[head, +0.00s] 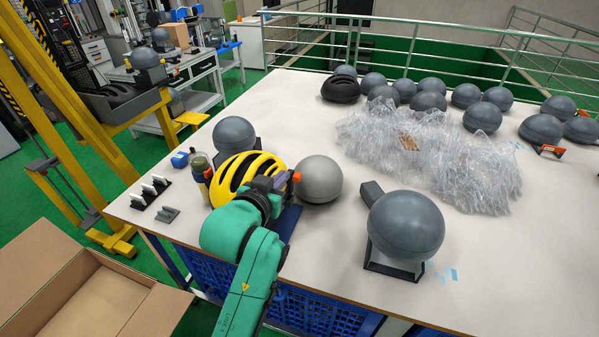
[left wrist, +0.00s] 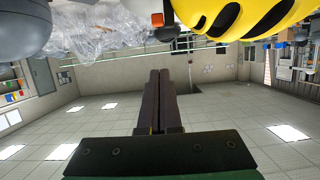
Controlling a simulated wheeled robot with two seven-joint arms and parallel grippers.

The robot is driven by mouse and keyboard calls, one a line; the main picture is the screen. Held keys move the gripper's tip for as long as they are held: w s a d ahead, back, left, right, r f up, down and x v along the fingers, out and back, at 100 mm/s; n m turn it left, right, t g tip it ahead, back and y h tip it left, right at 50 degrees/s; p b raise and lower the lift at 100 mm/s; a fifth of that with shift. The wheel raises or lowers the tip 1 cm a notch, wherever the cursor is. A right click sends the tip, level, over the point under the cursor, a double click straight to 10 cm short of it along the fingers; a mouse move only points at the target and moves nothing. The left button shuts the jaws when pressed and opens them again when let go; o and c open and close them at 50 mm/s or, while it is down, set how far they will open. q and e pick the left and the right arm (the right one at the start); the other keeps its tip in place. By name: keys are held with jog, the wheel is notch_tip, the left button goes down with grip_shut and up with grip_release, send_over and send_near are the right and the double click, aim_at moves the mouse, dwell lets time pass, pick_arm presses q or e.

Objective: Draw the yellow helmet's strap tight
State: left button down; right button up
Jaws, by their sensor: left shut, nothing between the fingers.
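The yellow helmet (head: 232,176), with black vents, sits near the left front of the white table, partly hidden by my left arm. It also shows upside down at the top right of the left wrist view (left wrist: 245,14). My left gripper (head: 284,182) is at the helmet's right side, its fingers shut and empty (left wrist: 160,82). A small orange piece (head: 296,177) shows just beyond the fingers; it also shows beside the helmet in the left wrist view (left wrist: 157,20), apart from the fingertips. I cannot make out the strap itself. My right gripper is not in view.
A light grey ball (head: 322,180) stands close right of the helmet. A dark grey head form (head: 406,225) stands front right, another (head: 234,134) behind the helmet. Crumpled clear plastic (head: 430,155) covers the back middle. An open cardboard box (head: 85,300) is at lower left.

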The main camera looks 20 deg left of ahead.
pick_arm(q)
jog(key=p, duration=0.2)
send_over(297, 177)
notch_tip(297, 177, down, 2)
jog(key=f, duration=0.2)
jog(key=s+f, duration=0.1)
jog(key=f, duration=0.1)
jog(key=shift+s+a+f+p, duration=0.15)
jog(key=shift+f+p, duration=0.1)
jog(key=shift+p, duration=0.15)
notch_tip(297, 177, down, 4)
jog(key=shift+r+b, duration=0.1)
jog(key=shift+b, duration=0.95)
jog(key=shift+s, duration=0.1)
